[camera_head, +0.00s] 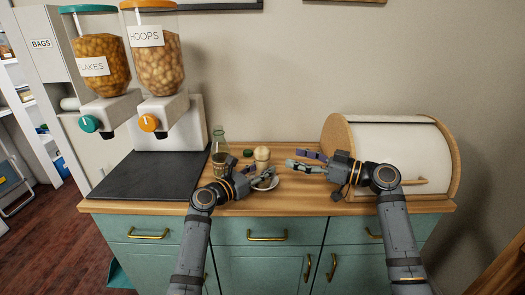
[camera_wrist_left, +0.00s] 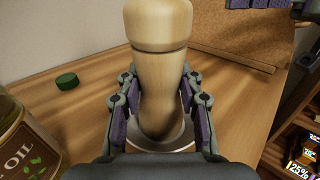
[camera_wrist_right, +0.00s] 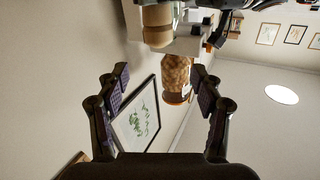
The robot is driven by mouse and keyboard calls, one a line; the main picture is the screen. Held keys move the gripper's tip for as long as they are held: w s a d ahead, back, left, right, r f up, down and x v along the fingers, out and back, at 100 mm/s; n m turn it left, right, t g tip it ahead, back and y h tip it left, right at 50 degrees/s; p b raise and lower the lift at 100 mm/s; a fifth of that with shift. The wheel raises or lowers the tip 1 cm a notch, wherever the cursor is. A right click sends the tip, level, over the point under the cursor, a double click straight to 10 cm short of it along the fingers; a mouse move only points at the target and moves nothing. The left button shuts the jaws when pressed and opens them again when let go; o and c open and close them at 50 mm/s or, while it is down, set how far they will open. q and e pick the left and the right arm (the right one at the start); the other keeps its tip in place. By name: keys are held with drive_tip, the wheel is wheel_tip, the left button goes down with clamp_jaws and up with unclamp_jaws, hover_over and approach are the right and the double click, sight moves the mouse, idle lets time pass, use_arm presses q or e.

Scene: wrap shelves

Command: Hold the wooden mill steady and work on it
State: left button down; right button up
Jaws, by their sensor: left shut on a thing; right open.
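The pale wooden mill (camera_head: 262,157) stands upright on a small white plate (camera_head: 270,184) on the wooden counter. In the left wrist view the mill (camera_wrist_left: 158,70) rises between the fingers of my left gripper (camera_wrist_left: 158,110), which is shut on its body. In the head view my left gripper (camera_head: 262,178) is low at the mill's base. My right gripper (camera_head: 305,160) is open and empty, to the right of the mill and apart from it. The mill's upper part also shows in the right wrist view (camera_wrist_right: 158,25), beyond the open fingers (camera_wrist_right: 160,90).
An oil bottle (camera_head: 219,147) stands left of the mill, with a green cap (camera_head: 248,153) lying near it. A bread box (camera_head: 385,155) is at the right. Two cereal dispensers (camera_head: 165,122) and a dark mat (camera_head: 145,176) are at the left. Free counter is narrow.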

sight(262, 148)
drive_tip(key=shift+f+n, duration=0.25)
drive_tip(key=shift+n, duration=0.15)
drive_tip(key=x, duration=1.2)
drive_tip(key=shift+d, duration=0.1)
drive_tip(key=c, duration=1.2)
drive_tip(key=shift+o, duration=0.2)
drive_tip(key=shift+n+g+y, duration=0.9)
drive_tip(key=shift+n+g, duration=0.7)
drive_tip(key=shift+g, duration=0.6)
drive_tip(key=o, duration=1.2)
drive_tip(key=shift+c, duration=0.2)
